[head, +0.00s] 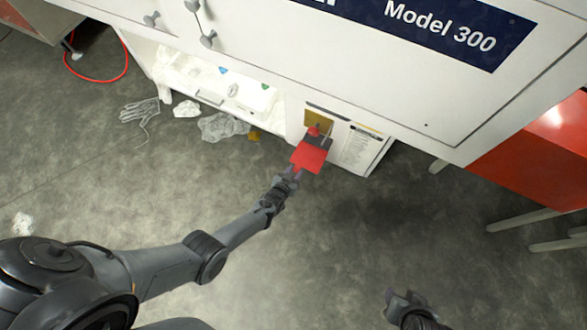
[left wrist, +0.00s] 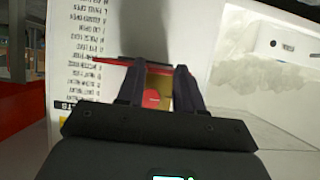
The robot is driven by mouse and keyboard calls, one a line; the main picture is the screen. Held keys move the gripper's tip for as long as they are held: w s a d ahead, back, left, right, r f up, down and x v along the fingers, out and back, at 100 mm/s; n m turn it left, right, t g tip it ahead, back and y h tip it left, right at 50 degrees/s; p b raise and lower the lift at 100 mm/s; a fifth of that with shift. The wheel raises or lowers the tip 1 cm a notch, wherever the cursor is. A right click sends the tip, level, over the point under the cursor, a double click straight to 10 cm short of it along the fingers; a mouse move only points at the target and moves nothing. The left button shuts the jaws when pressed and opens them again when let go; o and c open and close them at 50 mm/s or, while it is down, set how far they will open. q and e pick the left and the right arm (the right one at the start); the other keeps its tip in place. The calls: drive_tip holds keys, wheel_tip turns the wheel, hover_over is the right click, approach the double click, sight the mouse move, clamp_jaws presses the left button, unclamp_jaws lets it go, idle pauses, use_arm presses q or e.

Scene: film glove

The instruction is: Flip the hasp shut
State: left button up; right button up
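The hasp has a red flap (head: 309,157) that sticks out from the white machine's front, below a brass plate (head: 319,118) with a red part on it. My left gripper (head: 291,174) is at the flap's lower edge; I cannot tell if it touches. In the left wrist view its two dark fingers (left wrist: 158,72) stand apart with nothing clamped between them. The brass plate (left wrist: 159,84) shows between them, and the red flap's thin edge (left wrist: 110,62) lies across their tips. My right gripper (head: 402,298) hangs low at the bottom right, away from the hasp; its opening is unclear.
The white machine (head: 430,80) stands above, with a printed label (head: 358,148) right of the hasp. An open bay (head: 225,85) with film scraps lies to the left. Crumpled film and a glove shape (head: 140,110) lie nearby. Red equipment (head: 540,150) stands at right. The floor below is clear.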

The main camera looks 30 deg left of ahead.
use_arm(q)
drive_tip(key=shift+o, duration=1.4)
drive_tip(key=shift+w, duration=0.1)
drive_tip(key=shift+s, duration=0.2)
drive_tip(key=shift+s+r+p, duration=0.3)
drive_tip(key=shift+s+p, duration=0.1)
drive_tip(key=shift+p, duration=0.15)
drive_tip(key=p+v, duration=0.6)
drive_tip(key=v, duration=0.3)
drive_tip(key=shift+s, duration=0.3)
drive_tip(key=shift+r, duration=0.1)
